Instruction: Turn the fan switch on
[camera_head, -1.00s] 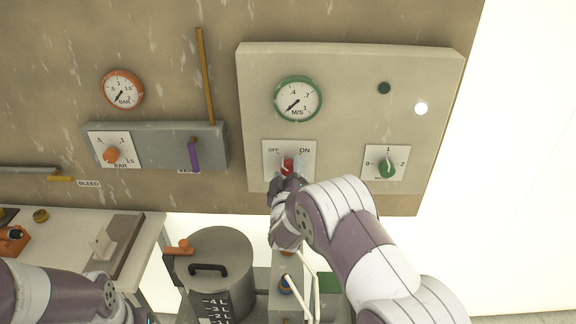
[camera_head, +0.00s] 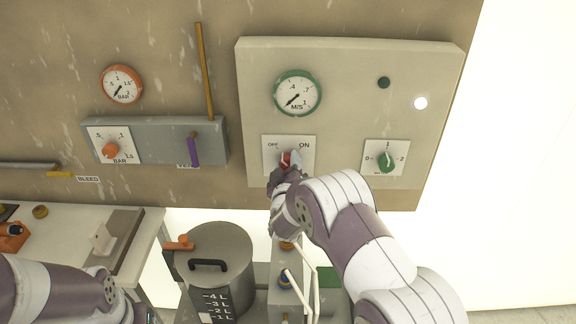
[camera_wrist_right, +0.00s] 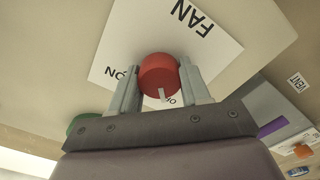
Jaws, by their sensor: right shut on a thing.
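The fan switch is a red knob (camera_head: 286,159) on a white plate (camera_head: 308,168) marked OFF and ON, low on the pale panel. In the right wrist view the red knob (camera_wrist_right: 158,72) sits between the two grey fingers of my right gripper (camera_wrist_right: 160,84), which is shut on it. Its white mark points toward the OFF lettering. In the head view my right gripper (camera_head: 287,166) partly covers the knob. My left arm shows at the lower left; its gripper is out of view.
The panel (camera_head: 342,62) also carries a green-rimmed M/S gauge (camera_head: 297,93), a green knob (camera_head: 387,160), a dark lamp (camera_head: 384,82) and a bright white lamp (camera_head: 421,103). A lidded grey pot (camera_head: 222,255) stands below. An orange knob (camera_head: 110,151) and purple lever (camera_head: 193,151) are to the left.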

